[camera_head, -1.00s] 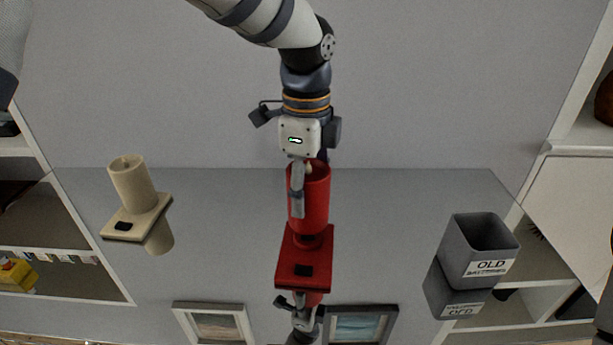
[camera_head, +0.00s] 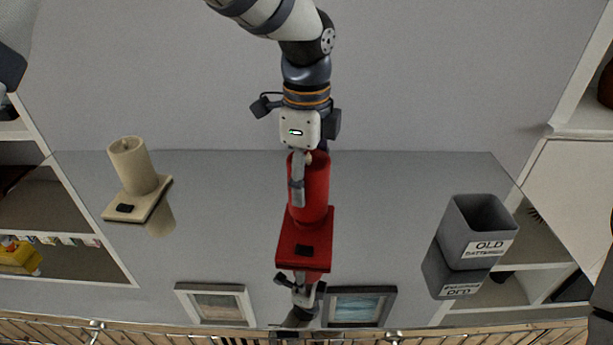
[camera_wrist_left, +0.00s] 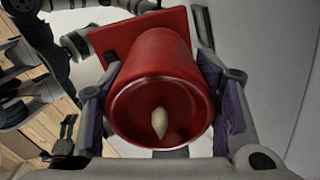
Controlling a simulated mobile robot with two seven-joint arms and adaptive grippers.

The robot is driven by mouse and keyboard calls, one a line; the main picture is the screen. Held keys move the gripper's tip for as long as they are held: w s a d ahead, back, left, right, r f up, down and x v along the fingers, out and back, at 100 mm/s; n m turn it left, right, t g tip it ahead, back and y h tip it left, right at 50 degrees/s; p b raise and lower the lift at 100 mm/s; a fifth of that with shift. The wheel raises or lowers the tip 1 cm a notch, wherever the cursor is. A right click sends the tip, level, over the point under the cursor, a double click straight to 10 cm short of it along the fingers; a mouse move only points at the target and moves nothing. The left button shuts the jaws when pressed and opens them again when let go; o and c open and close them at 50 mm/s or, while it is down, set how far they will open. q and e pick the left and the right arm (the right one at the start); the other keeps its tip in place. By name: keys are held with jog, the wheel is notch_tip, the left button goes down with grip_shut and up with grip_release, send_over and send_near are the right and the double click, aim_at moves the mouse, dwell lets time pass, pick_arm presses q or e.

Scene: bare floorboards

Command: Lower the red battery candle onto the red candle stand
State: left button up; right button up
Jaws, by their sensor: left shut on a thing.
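The red battery candle (camera_head: 315,190) is upright, with its flame tip showing inside the open top in the left wrist view (camera_wrist_left: 160,122). My left gripper (camera_head: 307,188) is shut on its sides, one finger in front. The red candle stand (camera_head: 303,248), a square plate with a dark patch on its front part, lies directly below. The candle's lower end meets the plate in the picture, with no gap visible; I cannot tell whether it rests fully. The stand also shows behind the candle in the left wrist view (camera_wrist_left: 112,38). My right gripper is not in view.
A cream candle (camera_head: 133,167) stands on its cream stand (camera_head: 148,205) at the left. A grey bin (camera_head: 480,232) labelled for old batteries stands at the right.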

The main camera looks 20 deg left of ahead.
pick_arm(q)
jog(key=shift+f, duration=1.45)
dwell(0.4)
jog(key=o, duration=1.4)
